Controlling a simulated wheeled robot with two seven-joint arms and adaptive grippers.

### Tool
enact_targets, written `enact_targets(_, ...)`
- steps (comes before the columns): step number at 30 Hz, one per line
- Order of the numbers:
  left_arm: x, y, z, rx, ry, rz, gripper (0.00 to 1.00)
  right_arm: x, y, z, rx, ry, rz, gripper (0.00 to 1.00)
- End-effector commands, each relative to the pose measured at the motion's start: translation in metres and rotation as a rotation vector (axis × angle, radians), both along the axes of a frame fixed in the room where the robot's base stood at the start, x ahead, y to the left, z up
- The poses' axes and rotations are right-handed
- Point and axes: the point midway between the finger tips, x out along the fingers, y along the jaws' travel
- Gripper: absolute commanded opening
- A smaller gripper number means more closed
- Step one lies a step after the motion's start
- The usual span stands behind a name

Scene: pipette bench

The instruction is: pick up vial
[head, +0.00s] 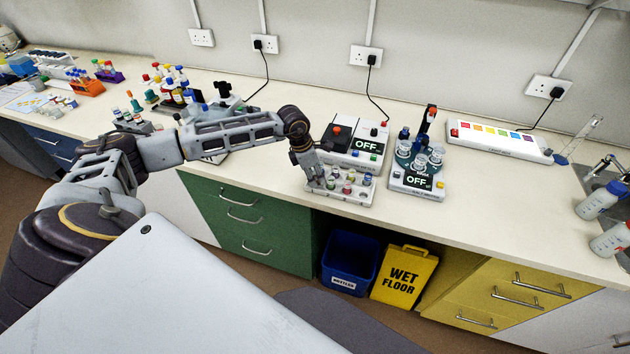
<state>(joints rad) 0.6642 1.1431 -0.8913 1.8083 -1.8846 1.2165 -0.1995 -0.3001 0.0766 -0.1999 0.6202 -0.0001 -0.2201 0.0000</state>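Several small vials with coloured caps stand in a white rack (350,199) near the front edge of the bench. My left arm reaches in from the left. My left gripper (316,184) points down at the left end of the rack, close to the vials there. Its fingers are small and dark, so I cannot tell whether they are open or shut on a vial. They hide part of the rack's left end. My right gripper is out of view.
Behind the rack is a device reading OFF (366,145). Another OFF device (418,181) holding glassware stands close on the right. Bottles and tube racks crowd the left bench. A blue bin (348,262) and a wet floor sign (404,276) stand below.

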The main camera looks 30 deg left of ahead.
Motion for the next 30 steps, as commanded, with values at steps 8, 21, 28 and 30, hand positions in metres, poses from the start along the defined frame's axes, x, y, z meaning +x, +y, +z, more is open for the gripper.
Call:
enact_targets(8,0.000,0.000,0.000,0.000,0.000,0.000,0.10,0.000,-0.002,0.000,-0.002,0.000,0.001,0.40)
enact_targets(21,0.001,0.000,0.004,-0.001,-0.002,0.000,0.05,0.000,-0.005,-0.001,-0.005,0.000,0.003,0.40)
enact_targets(28,0.001,0.000,0.022,-0.001,-0.002,0.000,0.05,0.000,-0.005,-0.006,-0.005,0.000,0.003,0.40)
enact_targets(30,0.001,0.000,0.032,0.001,-0.003,0.001,0.05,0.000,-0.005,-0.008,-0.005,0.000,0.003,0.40)
